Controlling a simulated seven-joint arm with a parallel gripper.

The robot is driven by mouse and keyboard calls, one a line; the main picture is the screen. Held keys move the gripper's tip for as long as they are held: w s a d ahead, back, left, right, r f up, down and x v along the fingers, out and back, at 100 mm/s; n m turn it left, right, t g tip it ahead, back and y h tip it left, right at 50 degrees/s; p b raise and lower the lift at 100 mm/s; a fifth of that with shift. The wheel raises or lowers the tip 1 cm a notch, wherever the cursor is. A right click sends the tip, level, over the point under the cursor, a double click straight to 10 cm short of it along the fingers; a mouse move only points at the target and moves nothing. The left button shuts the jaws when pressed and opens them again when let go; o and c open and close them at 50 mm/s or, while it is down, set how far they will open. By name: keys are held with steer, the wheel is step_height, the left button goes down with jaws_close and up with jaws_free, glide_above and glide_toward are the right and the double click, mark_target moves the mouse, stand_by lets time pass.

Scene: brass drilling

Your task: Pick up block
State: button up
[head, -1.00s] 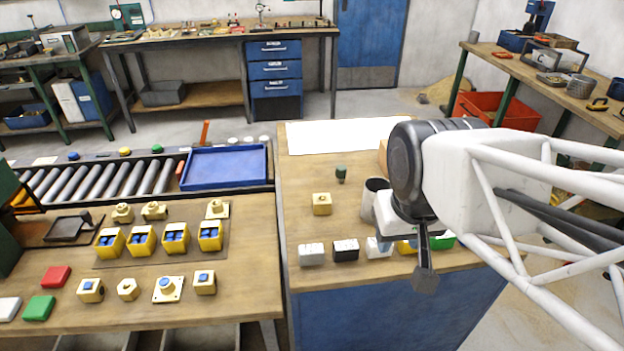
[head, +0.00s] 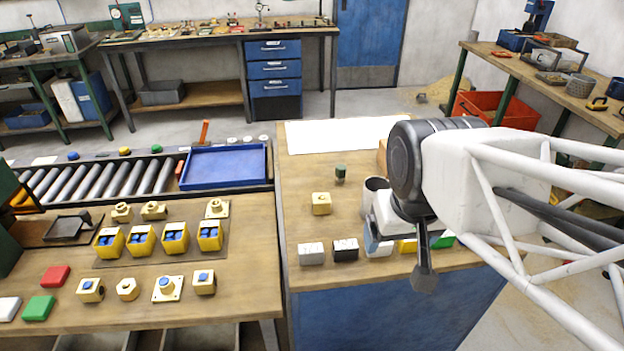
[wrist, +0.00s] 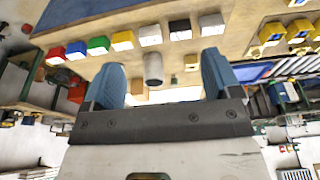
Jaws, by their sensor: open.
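A row of small blocks stands along the front edge of the right bench: a light grey-white block (head: 312,254), a black block (head: 345,250), a white block (head: 377,247), a yellow block (head: 406,246) and a green block (head: 443,240). The wrist view, turned upside down, also shows a blue block (wrist: 76,50) and a red block (wrist: 56,55). My gripper (head: 424,278) hangs in front of the yellow and green blocks and partly covers them. In the wrist view its two blue fingers (wrist: 160,75) are wide apart with nothing gripped between them.
A grey cup (head: 375,186), a yellow cube part (head: 321,203) and a small green item (head: 340,173) stand behind the row. The left bench holds yellow bins (head: 143,240) and brass parts. A blue tray (head: 222,185) lies on the roller conveyor.

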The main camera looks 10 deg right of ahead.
stand_by(0.3)
steer(key=w+a+f+m+t+y, duration=0.2)
steer(key=w+a+f+m+t, duration=0.15)
steer(key=w+m, duration=0.5)
steer(key=m+t+h, duration=0.2)
steer(key=m+t, duration=0.5)
steer(key=m, duration=1.9)
glide_toward(322, 204)
steer(key=shift+s+a+r, duration=0.15)
steer(key=shift+a+r, duration=0.05)
steer(key=shift+r, duration=0.25)
steer(key=shift+w+d+f+m+t+h, duration=0.1)
steer(key=shift+w+f+m+t+h, duration=0.2)
steer(key=shift+f+m, duration=0.5)
steer(key=shift+r, duration=0.2)
steer(key=shift+x, duration=3.2)
